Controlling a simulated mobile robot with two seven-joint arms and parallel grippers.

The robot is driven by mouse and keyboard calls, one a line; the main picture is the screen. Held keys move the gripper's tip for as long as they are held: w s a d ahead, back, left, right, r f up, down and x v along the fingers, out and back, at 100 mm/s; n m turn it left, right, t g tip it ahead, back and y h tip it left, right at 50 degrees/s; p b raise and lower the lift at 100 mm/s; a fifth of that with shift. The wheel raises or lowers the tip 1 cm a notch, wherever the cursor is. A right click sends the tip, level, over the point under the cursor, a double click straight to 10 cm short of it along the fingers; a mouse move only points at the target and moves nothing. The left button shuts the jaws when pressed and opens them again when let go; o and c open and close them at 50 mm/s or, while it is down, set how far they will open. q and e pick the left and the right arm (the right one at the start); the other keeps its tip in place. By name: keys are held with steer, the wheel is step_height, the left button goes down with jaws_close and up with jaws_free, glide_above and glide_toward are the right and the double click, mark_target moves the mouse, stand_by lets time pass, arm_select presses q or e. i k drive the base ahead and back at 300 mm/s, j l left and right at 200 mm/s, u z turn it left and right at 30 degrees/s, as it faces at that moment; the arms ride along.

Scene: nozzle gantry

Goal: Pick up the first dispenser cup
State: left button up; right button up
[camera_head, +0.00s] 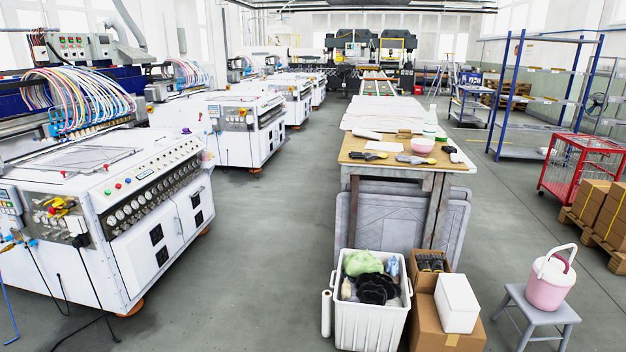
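I cannot make out anything that is clearly a dispenser cup. A row of small pale round parts (152,192) runs along the front of the nearest white machine (126,247) on the left; they are too small to identify. A pink bowl (422,146) sits on the wooden-topped worktable (385,153). A pink bucket (549,287) with a white handle and a darker pink piece at its top stands on a grey stool (537,311) at the lower right. Neither of my grippers is in view.
A white bin (371,324) with cloths, cardboard boxes (441,327) and a white box (457,302) stand before the worktable. A red cage cart (583,167) and blue shelving (540,100) are at the right. The floor aisle (262,235) between machines and worktable is clear.

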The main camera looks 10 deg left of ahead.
mark_target(176, 132)
steer(key=i+u, duration=0.35)
steer(key=i, duration=0.2)
steer(key=i+l+u, duration=0.15)
steer(key=i+u, duration=0.2)
steer(key=i, duration=0.25)
steer(key=i+j+u, duration=0.1)
steer(key=i+u, duration=0.3)
steer(key=i, duration=0.15)
steer(key=i+u, duration=0.4)
steer(key=i, duration=0.15)
steer(key=i+z, duration=0.2)
steer(key=i, duration=0.4)
steer(key=i+j+z, duration=0.25)
steer(key=i, duration=0.4)
steer(key=i+l+z, duration=0.2)
steer(key=i, duration=0.35)
steer(key=i+z, duration=0.2)
steer(key=i, duration=0.4)
steer(key=i+l+u, duration=0.65)
steer(key=u, duration=0.15)
steer(key=i+l+u, duration=0.2)
steer(key=u, duration=0.25)
steer(key=i+l+u, duration=0.15)
steer(key=l+u, duration=0.3)
